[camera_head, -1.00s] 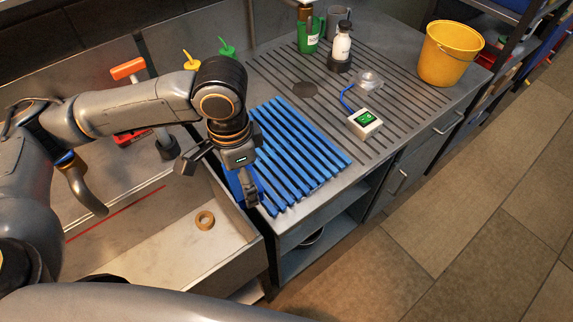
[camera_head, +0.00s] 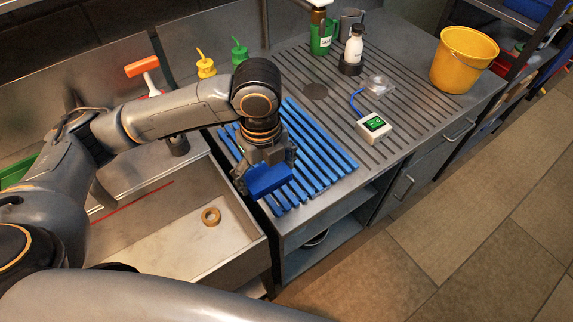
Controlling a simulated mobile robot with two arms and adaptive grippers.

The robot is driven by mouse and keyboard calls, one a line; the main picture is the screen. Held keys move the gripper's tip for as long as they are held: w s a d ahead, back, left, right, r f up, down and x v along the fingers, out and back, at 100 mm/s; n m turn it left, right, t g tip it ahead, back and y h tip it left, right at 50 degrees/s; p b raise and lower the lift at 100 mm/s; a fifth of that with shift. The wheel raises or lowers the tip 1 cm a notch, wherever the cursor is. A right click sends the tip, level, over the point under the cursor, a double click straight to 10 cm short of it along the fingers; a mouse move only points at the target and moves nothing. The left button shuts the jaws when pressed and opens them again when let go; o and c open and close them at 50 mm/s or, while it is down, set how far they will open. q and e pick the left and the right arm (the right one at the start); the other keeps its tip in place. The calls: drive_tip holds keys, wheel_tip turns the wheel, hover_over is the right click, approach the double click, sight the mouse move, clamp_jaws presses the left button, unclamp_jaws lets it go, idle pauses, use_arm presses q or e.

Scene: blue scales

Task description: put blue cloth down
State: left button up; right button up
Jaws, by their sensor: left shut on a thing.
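My left gripper (camera_head: 266,176) hangs over the left front part of a blue slatted rack (camera_head: 322,167) on the metal counter. It is shut on a blue cloth (camera_head: 271,181), which shows as a small smooth blue block below the gripper. I cannot tell whether the cloth touches the rack or is just above it. The gripper body hides part of the cloth and of the rack. My right gripper is not in view.
A sink basin with a tan ring (camera_head: 211,216) lies left of the rack.

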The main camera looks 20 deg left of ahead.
use_arm(q)
drive_tip(key=w+f+p, duration=0.1)
drive_tip(key=w+f, duration=0.2)
drive_tip(key=w, duration=0.1)
drive_tip(key=w+f, duration=0.3)
drive_tip(key=w+f+p, duration=0.1)
drive_tip(key=w+f, duration=0.1)
drive_tip(key=w, duration=0.2)
drive_tip(key=shift+w+d+f+p, duration=0.25)
drive_tip(key=shift+w+f+p, duration=0.05)
drive_tip(key=shift+w+f, duration=0.1)
drive_tip(key=shift+f+p, duration=0.3)
drive_tip(key=shift+f, duration=0.1)
wheel_tip(320, 180, down, 2)
drive_tip(key=shift+w+f+p, duration=0.1)
drive_tip(key=shift+p, duration=0.4)
drive_tip(key=shift+f, duration=0.2)
drive_tip(key=shift+f, duration=0.15)
drive_tip(key=o, duration=0.8)
drive_tip(key=shift+c, duration=0.2)
